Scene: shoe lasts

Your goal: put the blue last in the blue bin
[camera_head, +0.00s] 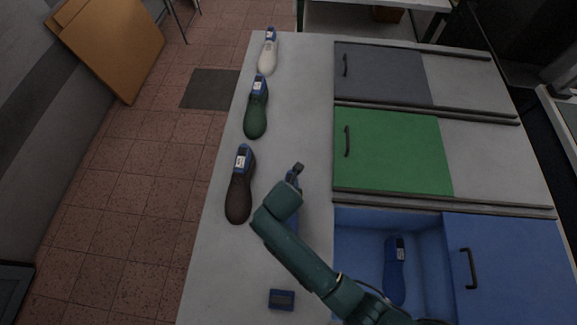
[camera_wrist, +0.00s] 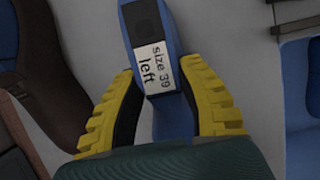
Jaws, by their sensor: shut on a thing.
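My gripper (camera_wrist: 158,70) has its yellow-and-black fingers on both sides of a blue last (camera_wrist: 147,20), shut on it near its top block. The last's label reads "size 39 left". In the head view, my arm hides most of this last (camera_head: 292,178) and most of my gripper, over the grey table left of the bins. I cannot tell whether the last touches the table. The blue bin (camera_head: 358,222) is at the lower right; its left part is open. Another blue last (camera_head: 395,278) lies inside it.
A brown last (camera_head: 239,195), a green last (camera_head: 256,112) and a white last (camera_head: 268,54) stand along the table's left side. A small blue block (camera_head: 281,299) lies at the near edge. Green (camera_head: 395,150) and grey (camera_head: 385,72) panels with handles are behind the blue bin.

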